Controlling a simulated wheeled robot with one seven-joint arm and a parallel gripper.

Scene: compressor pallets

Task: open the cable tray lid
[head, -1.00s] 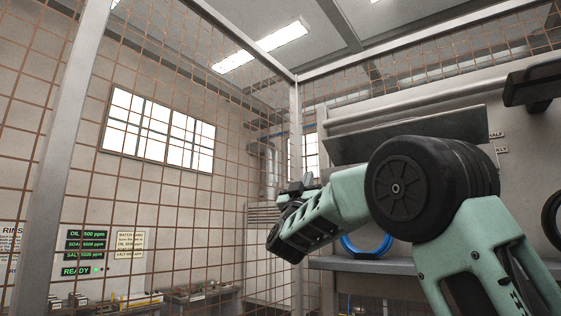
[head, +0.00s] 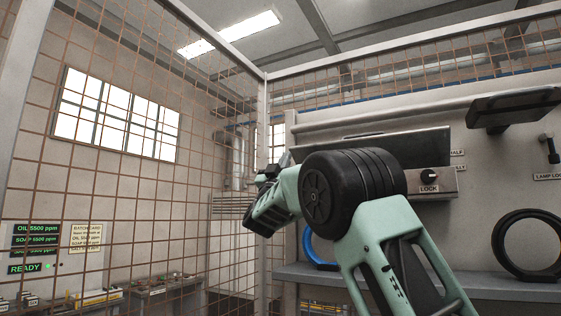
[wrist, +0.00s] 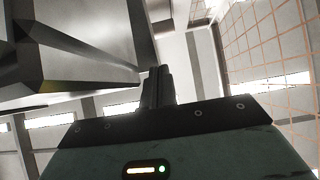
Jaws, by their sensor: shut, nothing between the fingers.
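A long grey metal panel (head: 385,146), which looks like the cable tray lid, runs along the back wall behind my arm. A housing with a LOCK knob (head: 429,176) sits under its right end, beside small labels that seem to read HALF and FULLY. My arm hides part of the panel's lower side. My gripper (head: 283,163) is left of the panel's left end, small and partly hidden by the wrist. In the wrist view its fingers (wrist: 157,88) are together and empty. A large grey metal body (wrist: 80,40) fills the upper left there, close to the fingers; contact cannot be told.
A wire mesh fence (head: 120,210) with a post (head: 262,200) stands left of my gripper. A bench (head: 490,286) runs below, with a blue ring (head: 318,258) and a black ring (head: 528,245) above it. A dark shelf-like plate (head: 515,107) juts out at upper right.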

